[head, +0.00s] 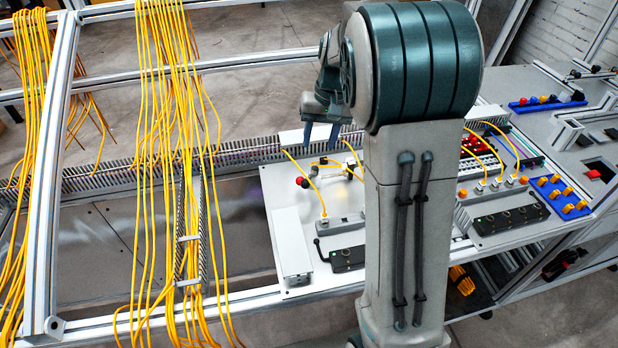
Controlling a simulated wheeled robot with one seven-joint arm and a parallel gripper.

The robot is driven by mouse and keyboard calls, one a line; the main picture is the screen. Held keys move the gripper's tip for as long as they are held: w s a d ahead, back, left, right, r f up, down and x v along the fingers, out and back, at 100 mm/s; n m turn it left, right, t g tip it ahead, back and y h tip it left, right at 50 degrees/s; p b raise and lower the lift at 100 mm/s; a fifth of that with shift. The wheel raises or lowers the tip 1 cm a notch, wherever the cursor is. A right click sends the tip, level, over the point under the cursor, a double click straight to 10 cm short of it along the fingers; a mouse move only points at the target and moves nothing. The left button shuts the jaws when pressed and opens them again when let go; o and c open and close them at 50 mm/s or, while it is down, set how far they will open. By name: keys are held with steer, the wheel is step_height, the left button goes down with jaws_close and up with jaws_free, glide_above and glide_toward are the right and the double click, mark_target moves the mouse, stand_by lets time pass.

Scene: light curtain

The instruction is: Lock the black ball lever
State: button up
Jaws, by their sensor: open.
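A small black ball lever (317,242) stands at the left end of a black box (347,259) near the front of the light grey panel. Its ball end points up and its thin rod bends down towards the box. I cannot tell from this view whether it is locked. My gripper (321,134) is open and empty, with its fingers pointing down. It is above the back of the panel, behind the lever in the picture and apart from it. My arm hides the panel just right of the black box.
A long grey box (290,247) lies left of the lever. A red knob (303,182) and yellow cables (318,190) stand behind it. Yellow cable bundles (165,130) hang at left. A second black box (510,219) and a blue rack (562,197) are at right.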

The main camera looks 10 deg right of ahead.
mark_target(306, 181)
steer(key=a+f, duration=0.1)
steer(key=f, duration=0.3)
steer(key=a+f, duration=0.1)
steer(key=f, duration=0.4)
steer(key=a+f+p, duration=0.1)
steer(key=f, duration=0.3)
steer(key=shift+w+a+f, duration=0.1)
steer(key=shift+f, duration=0.15)
